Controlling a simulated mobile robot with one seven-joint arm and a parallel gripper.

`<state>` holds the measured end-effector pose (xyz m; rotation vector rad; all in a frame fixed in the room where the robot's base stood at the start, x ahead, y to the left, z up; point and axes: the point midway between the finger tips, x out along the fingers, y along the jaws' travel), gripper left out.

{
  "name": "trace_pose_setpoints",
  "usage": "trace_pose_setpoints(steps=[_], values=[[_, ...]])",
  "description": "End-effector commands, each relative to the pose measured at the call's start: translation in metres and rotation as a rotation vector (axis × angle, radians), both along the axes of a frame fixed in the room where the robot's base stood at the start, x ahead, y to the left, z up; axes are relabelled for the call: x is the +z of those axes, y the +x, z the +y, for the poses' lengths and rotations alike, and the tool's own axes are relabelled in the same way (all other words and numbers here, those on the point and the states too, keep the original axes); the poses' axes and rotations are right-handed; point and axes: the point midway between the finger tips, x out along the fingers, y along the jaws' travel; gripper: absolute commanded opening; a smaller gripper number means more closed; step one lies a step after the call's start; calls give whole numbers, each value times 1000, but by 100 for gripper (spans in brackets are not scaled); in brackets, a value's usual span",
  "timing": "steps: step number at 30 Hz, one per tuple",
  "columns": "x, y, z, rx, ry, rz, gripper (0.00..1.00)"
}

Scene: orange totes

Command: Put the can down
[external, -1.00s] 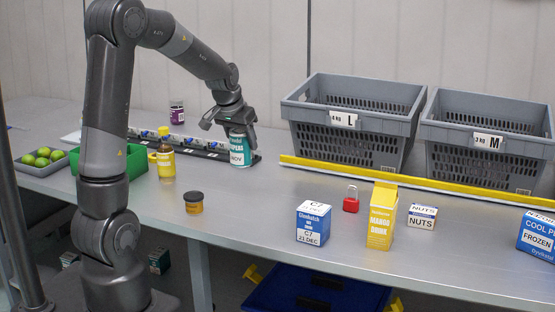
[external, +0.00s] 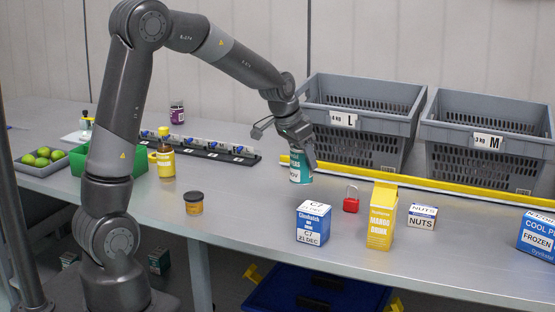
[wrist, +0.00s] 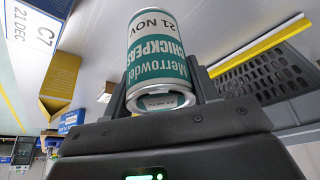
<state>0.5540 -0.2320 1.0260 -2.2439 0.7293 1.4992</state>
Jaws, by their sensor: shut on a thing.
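The can, teal and white with a chickpeas label, is in my gripper. In the external view the can (external: 300,171) shows below my gripper (external: 301,152), near the front of the left grey crate. I cannot tell for sure whether its base touches the table or hangs just above it. In the wrist view the can (wrist: 160,50) sits between the two fingers of my gripper (wrist: 162,95), which are shut on it. Its printed side and one end rim show; part of its side is hidden by the fingers.
Two grey crates, L (external: 345,145) and M (external: 480,165), stand behind a yellow strip (external: 420,183). A blue-white carton (external: 313,222), red padlock (external: 351,200), yellow drink carton (external: 382,215) and nuts box (external: 421,216) stand to the right and front.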

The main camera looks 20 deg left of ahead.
Motion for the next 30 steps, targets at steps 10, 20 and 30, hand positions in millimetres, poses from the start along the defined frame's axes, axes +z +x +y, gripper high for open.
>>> trace_pose_setpoints(steps=[10,20,30], values=[[-44,54,51,5,-1,1,21],[-65,62,59,2,0,1,21],[-90,62,58,1,-1,-2,21]])
